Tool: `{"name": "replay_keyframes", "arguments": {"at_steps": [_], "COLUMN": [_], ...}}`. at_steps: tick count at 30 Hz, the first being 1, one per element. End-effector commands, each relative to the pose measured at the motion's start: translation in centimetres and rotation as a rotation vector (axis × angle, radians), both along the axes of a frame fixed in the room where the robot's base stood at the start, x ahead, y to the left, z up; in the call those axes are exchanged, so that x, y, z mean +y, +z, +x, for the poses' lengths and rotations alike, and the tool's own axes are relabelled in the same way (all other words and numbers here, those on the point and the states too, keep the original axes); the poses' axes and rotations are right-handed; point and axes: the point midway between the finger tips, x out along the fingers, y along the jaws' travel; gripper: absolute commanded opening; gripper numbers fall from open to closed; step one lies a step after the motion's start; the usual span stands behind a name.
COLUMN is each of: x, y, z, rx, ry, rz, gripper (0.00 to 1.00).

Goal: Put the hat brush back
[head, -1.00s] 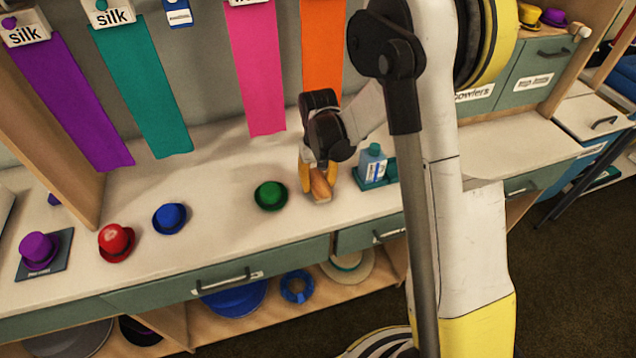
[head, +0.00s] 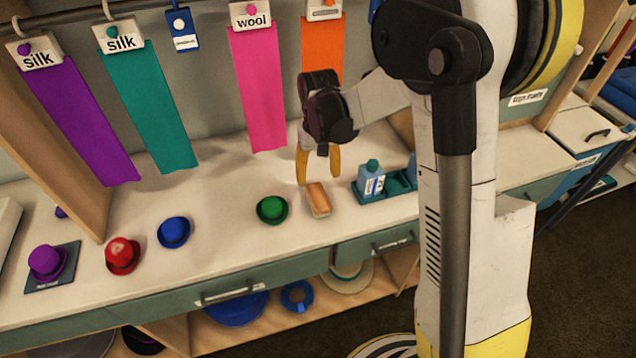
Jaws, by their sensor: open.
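The hat brush (head: 318,199), a small block with a wooden-brown top, lies on the pale counter in the head view, right of the green hat. My gripper (head: 318,181) is open with its yellow fingers pointing down. It is empty, above and just behind the brush, and apart from it. A teal tray (head: 372,195) with a blue bottle (head: 371,178) stands on the counter right of the brush. Part of the tray's right side is hidden by my arm.
A green hat (head: 272,209), blue hat (head: 174,232) and red hat (head: 122,255) stand along the counter. A purple hat (head: 47,261) sits on a dark mat at left. Coloured ribbons, one of them pink (head: 258,88), hang behind. The counter (head: 225,240) is bare between blue and green hats.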

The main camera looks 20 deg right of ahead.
Motion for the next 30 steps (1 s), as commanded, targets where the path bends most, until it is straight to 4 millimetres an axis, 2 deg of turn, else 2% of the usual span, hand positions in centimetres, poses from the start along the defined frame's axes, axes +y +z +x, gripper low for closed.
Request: {"name": "replay_keyframes", "arguments": {"at_steps": [1,7,11,15,21,25,30], "x": [0.0,0.0,0.0,0.0,0.0,0.0,0.0], "y": [1.0,3.0,5.7,10.4,15.1,16.5,16.8], "z": [0.0,-0.2,-1.7,-5.0,-10.9,-14.8,-18.4], "rx": [0.0,-0.008,-0.058,-0.165,-0.338,-0.446,-0.558], "ry": [0.0,0.0,0.0,0.0,-0.001,-0.001,-0.001], "rz": [0.0,0.0,0.0,-0.001,-0.002,-0.002,-0.003], "gripper": [0.63,0.63,0.63,0.63,0.63,0.63,0.63]}}
